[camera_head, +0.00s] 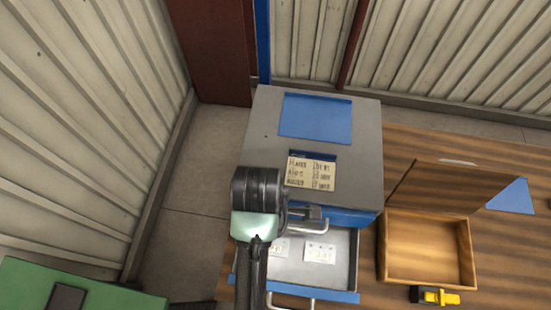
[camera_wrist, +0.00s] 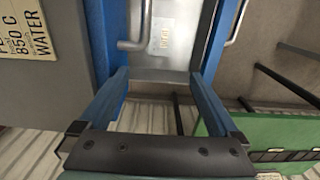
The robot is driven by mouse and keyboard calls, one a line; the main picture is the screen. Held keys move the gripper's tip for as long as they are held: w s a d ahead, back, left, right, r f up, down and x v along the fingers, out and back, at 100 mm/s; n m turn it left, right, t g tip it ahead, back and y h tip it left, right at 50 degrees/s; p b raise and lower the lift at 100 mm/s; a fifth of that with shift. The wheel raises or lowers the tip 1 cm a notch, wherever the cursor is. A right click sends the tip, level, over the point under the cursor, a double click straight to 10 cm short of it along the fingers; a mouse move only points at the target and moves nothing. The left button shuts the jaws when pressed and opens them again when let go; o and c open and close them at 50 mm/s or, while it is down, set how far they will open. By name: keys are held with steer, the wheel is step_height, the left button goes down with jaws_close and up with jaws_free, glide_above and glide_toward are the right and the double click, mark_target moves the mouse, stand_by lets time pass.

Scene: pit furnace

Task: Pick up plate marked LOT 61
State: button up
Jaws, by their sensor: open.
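The open drawer (camera_head: 341,262) of the grey cabinet holds two pale plates, a right one (camera_head: 320,252) and a left one (camera_head: 279,249) partly behind my arm. Their markings are too small to read, so I cannot tell which is LOT 61. My gripper (camera_head: 308,213) is above the drawer's back edge, close to the cabinet front, apart from the plates. In the wrist view my gripper (camera_wrist: 160,78) is open with nothing between its fingers. A pale marked patch (camera_wrist: 165,38) shows beyond the fingertips, its text unreadable.
An open wooden box (camera_head: 428,250) and a yellow-black item (camera_head: 440,297) are right. A green surface (camera_head: 110,298) is left.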

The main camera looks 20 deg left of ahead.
step_height(320, 180, down, 9)
steer(key=shift+f+b, duration=0.15)
steer(key=shift+b, duration=1.05)
steer(key=shift+s+f, duration=0.15)
step_height(320, 180, down, 6)
steer(key=shift+r, duration=0.15)
jaws_close()
